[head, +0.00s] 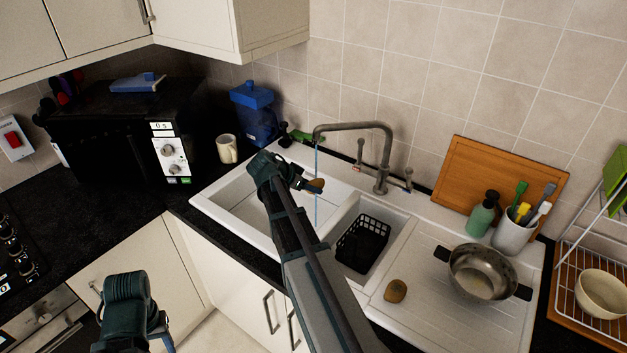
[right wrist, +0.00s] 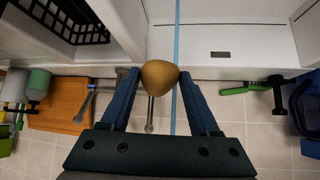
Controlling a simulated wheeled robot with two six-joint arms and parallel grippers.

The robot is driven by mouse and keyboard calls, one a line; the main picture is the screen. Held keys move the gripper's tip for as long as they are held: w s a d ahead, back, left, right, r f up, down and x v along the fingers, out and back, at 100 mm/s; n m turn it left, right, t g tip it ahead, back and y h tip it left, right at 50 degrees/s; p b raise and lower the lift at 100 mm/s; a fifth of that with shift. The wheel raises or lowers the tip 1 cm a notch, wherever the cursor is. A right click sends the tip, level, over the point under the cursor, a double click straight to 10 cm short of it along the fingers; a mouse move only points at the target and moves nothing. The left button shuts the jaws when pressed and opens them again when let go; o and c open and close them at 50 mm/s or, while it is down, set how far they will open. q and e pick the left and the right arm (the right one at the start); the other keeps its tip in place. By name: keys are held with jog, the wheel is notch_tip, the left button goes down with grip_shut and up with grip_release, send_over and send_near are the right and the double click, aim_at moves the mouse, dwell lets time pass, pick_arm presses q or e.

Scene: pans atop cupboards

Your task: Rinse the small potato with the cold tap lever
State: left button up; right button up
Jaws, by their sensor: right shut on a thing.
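A small brown potato (head: 317,185) is held at the tip of my right gripper (head: 305,182), above the sink (head: 240,205). The right wrist view shows the potato (right wrist: 160,76) pinched between both fingers. A thin blue water stream (head: 316,207) falls from the tap (head: 381,160) at the potato; in the right wrist view the stream (right wrist: 175,40) passes along its edge. Whether it wets the potato is unclear. The blue-marked cold lever (head: 408,178) is right of the spout base. My left gripper (head: 160,330) is low at left, far from the sink, its fingers mostly hidden.
A second potato (head: 396,291) lies on the drainer, near a steel pan (head: 484,272). A black basket (head: 362,244) sits in the small basin. A green bottle (head: 483,214), a brush cup (head: 513,235) and a wooden board (head: 500,180) stand behind. A mug (head: 227,149) stands left.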

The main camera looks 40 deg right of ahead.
jog(key=s+a, duration=0.1)
jog(key=s, duration=0.1)
jog(key=s+a, duration=0.1)
jog(key=s, duration=0.1)
jog(key=shift+a, duration=0.35)
jog(key=shift+r, duration=0.1)
dwell(1.2)
jog(key=s+a+r+p, duration=0.2)
jog(key=s+r+p, duration=0.1)
jog(key=s+p, duration=0.1)
jog(key=shift+a+r, duration=0.35)
jog(key=shift+r, duration=0.05)
